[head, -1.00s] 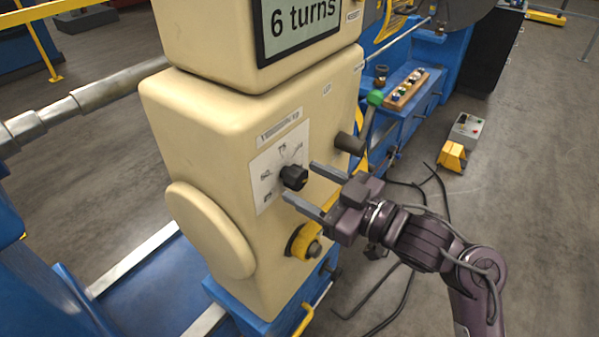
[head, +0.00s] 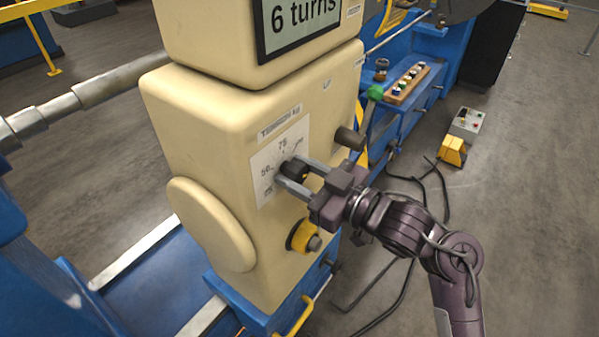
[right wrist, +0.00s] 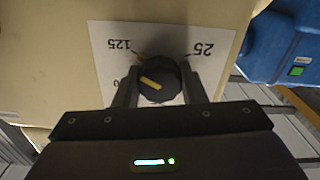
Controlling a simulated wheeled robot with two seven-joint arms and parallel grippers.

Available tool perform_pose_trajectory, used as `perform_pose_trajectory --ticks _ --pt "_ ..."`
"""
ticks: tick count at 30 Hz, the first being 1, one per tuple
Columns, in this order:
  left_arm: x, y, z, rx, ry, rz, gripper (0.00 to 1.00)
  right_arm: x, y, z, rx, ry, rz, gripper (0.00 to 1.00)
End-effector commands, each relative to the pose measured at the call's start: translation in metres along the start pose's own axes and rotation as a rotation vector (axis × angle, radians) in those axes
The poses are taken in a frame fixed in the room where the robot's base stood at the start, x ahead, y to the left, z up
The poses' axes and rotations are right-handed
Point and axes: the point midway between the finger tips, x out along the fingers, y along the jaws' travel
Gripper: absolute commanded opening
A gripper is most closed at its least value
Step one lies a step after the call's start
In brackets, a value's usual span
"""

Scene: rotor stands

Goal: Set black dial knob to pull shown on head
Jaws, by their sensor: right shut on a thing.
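The black dial knob (head: 293,168) sits on a white scale plate (head: 266,165) on the cream machine head (head: 190,115). In the head view, 50 and 75 can be read around it. My right gripper (head: 291,176) is shut on the knob, a finger on either side. In the right wrist view the knob (right wrist: 160,80) lies between the fingers, with a yellow pointer line on its face towards the left. The marks 125 and 25 show on the plate there. The display (head: 300,22) reads "6 turns"; its upper part is out of frame. My left gripper is not in view.
A yellow-collared button (head: 303,237) is below the knob, and a dark round peg (head: 350,138) is to its upper right. Black cables (head: 405,285) lie on the floor.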

Motion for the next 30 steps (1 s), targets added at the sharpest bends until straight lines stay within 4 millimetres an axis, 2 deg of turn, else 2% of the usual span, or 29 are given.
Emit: perform_pose_trajectory --ticks 11,30 --pt "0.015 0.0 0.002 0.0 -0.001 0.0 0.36 0.0 -0.001 0.003 -0.149 -0.002 -0.001 0.14" --pt "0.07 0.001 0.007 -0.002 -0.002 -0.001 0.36 0.0 -0.001 0.004 -0.729 0.0 -0.001 0.14"
